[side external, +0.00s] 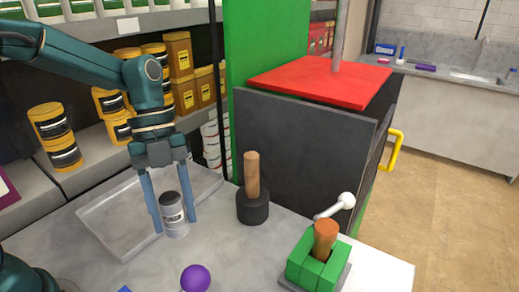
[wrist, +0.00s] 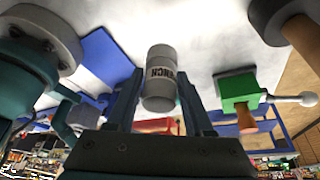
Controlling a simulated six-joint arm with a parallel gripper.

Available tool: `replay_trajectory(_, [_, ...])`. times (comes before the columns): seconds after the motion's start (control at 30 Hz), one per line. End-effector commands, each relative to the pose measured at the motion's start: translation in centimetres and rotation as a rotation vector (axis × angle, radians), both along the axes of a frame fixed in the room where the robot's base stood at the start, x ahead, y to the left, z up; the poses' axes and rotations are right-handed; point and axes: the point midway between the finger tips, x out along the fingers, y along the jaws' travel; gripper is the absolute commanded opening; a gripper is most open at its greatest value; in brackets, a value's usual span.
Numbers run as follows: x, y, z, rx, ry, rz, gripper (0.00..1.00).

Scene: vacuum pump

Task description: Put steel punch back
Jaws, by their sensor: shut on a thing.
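The steel punch (side external: 173,217) is a short grey cylinder with a dark top and a printed label. It is between the fingers of my gripper (side external: 173,208), which is shut on it. In the wrist view the punch (wrist: 160,82) sits between the two fingers of my gripper (wrist: 160,95), its lettering upside down. It stands roughly upright at the right side of a shallow grey tray (side external: 118,222) on the worktop. I cannot tell whether its bottom touches the surface.
A black round block with a wooden handle (side external: 252,172) stands right of my gripper. A green vise (side external: 314,265) holding a brown-orange piece is at the front right, its white-knobbed lever sticking up. A purple ball (side external: 195,278) is at the front. A dark cabinet (side external: 300,150) stands behind.

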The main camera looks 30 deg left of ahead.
Motion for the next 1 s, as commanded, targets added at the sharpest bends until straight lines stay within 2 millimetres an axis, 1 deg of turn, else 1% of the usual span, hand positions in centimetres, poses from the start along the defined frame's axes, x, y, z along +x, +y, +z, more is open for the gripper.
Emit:
replay_trajectory(0.03, [-0.3, -1.3, -0.8, 0.0, 0.006, -0.01, 0.0])
replay_trajectory(0.2, [-0.4, -4.9, -2.9, 0.0, 0.006, -0.008, 0.0])
replay_trajectory(0.3, [-0.3, -6.4, -3.8, 0.0, 0.004, -0.005, 0.0])
replay_trajectory(0.4, [-0.3, -7.2, -4.3, 0.0, 0.003, -0.002, 0.0])
replay_trajectory(0.47, [-0.3, -7.5, -4.5, 0.0, 0.002, 0.0, 0.0])
replay_trajectory(0.53, [-0.4, -7.5, -5.1, 0.001, 0.005, 0.001, 0.0])
replay_trajectory(0.7, [-0.4, -7.5, -7.6, 0.001, 0.008, 0.001, 0.0])
replay_trajectory(0.77, [-0.4, -7.5, -8.2, 0.002, 0.005, 0.001, 0.0])
replay_trajectory(0.83, [-0.3, -7.5, -8.5, 0.001, 0.003, 0.002, 0.0])
replay_trajectory(1.0, [-0.3, -7.5, -8.5, 0.001, 0.0, 0.001, 0.0])
